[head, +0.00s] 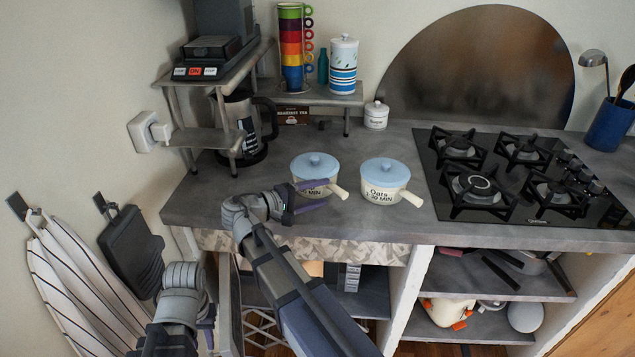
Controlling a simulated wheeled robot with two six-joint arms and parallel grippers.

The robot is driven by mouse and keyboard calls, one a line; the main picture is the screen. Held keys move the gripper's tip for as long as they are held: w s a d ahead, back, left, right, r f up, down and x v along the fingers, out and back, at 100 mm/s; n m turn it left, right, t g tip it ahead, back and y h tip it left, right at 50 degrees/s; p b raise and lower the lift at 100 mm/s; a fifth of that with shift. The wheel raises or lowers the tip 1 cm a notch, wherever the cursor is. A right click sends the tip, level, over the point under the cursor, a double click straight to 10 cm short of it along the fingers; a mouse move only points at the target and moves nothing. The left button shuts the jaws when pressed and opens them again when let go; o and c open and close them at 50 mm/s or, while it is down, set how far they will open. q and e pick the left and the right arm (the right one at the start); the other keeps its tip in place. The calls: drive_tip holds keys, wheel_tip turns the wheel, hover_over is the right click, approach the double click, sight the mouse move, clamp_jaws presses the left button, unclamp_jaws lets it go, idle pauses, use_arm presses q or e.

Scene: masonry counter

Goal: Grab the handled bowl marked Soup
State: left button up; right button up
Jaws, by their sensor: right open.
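Two cream handled bowls with pale blue lids stand upright on the grey counter. The left bowl (315,169) has its label partly covered by my gripper; only "20 MIN" is legible on it. The right bowl (385,176) is marked "Oats 20 MIN". I can read "Soup" on neither. My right gripper (322,193) is open, its purple fingers in front of the left bowl beside its handle; contact cannot be told. My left gripper (207,325) is low at the left, below the counter, mostly hidden by its arm.
A black gas hob (500,178) lies to the right of the bowls. A coffee pot (246,128) stands under the small shelf at the left. A small white jar (376,115) stands behind. Bare counter (225,190) lies left of the bowls.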

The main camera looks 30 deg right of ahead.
sight(331, 190)
drive_tip(key=shift+b+x, duration=0.35)
drive_tip(key=shift+x, duration=2.3)
drive_tip(key=shift+s+r, duration=0.15)
drive_tip(key=shift+r, duration=0.05)
clamp_jaws()
